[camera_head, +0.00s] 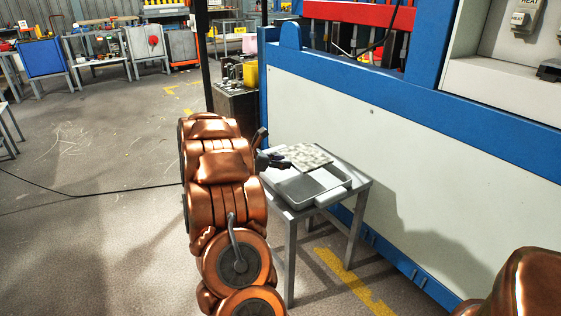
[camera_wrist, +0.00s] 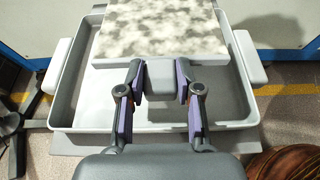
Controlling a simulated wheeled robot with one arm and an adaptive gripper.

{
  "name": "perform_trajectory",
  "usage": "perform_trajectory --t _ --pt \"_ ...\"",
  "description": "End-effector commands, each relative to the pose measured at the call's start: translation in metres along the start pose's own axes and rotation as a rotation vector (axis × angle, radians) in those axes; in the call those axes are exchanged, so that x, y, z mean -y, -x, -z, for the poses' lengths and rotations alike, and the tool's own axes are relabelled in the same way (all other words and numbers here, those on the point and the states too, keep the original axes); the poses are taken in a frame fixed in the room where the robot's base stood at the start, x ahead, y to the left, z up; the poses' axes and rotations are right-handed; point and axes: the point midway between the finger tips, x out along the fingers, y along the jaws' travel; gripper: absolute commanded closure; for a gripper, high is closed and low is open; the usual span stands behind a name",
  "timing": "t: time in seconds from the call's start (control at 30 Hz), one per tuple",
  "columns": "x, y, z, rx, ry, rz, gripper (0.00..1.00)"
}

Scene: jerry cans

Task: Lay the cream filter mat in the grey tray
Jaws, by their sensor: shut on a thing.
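The filter mat (camera_wrist: 160,27) is a flat cream slab with grey mottling. In the wrist view it covers the far middle of the grey tray (camera_wrist: 68,92) and overlaps its far rim. In the head view the mat (camera_head: 306,155) shows over the back part of the tray (camera_head: 331,193). My gripper (camera_wrist: 160,78) is shut on a grey block at the mat's near edge; the gripper (camera_head: 272,160) also shows left of the mat in the head view. The near part of the tray's floor is bare. The mat looks roughly level; whether it touches the tray I cannot tell.
The tray stands on a small grey table (camera_head: 361,190) beside a blue and white machine (camera_head: 390,140). A dark cart (camera_head: 236,105) stands behind. Open floor (camera_head: 100,240) lies to the left, with a thin cable across it.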

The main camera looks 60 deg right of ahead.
Motion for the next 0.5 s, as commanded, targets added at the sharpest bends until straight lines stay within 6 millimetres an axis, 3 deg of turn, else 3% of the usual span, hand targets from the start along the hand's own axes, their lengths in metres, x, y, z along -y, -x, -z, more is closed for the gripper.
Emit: perform_trajectory --t 0.3,0.5 --pt "-0.0001 0.0002 0.0000 0.000 0.001 -0.001 0.36" --pt "-0.0001 0.0002 0.0000 0.000 0.001 -0.001 0.36"
